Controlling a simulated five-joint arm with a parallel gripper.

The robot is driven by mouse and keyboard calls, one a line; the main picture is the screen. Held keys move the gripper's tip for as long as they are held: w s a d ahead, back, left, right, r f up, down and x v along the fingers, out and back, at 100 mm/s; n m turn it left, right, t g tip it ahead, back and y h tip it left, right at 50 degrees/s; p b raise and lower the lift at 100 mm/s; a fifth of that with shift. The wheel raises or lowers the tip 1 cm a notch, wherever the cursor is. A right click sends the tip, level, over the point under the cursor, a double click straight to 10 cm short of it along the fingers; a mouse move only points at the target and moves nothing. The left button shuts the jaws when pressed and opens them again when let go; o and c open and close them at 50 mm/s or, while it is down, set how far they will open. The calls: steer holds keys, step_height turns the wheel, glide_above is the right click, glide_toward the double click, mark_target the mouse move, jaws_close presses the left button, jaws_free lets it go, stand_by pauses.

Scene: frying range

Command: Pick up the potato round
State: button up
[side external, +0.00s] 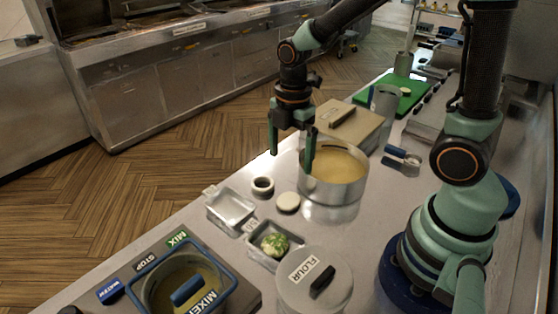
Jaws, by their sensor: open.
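A pale, flat round (288,202) that looks like the potato round lies on the grey counter, just left of the metal pot of yellowish liquid. My gripper (290,160) points downward with its two green fingers apart and nothing between them. It hangs above and behind the round in the side external view, apart from it. The right finger overlaps the pot's left rim in the picture; I cannot tell how far apart they are in depth.
The pot (330,205) stands close to the round's right. A small dark-topped cup (262,186), an empty metal tray (230,213), a tray with green-flecked food (274,244) and a flour tub (316,285) surround it. A wooden board (358,127) lies behind the pot.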

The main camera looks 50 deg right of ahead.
glide_above(289, 199)
steer(key=shift+n, duration=0.3)
steer(key=f, duration=0.6)
steer(key=shift+s+a+f, duration=0.15)
steer(key=shift+a+f, duration=0.05)
steer(key=shift+f, duration=0.15)
steer(key=shift+d+f, duration=0.1)
steer(key=shift+f, duration=2.8)
steer(key=c, duration=1)
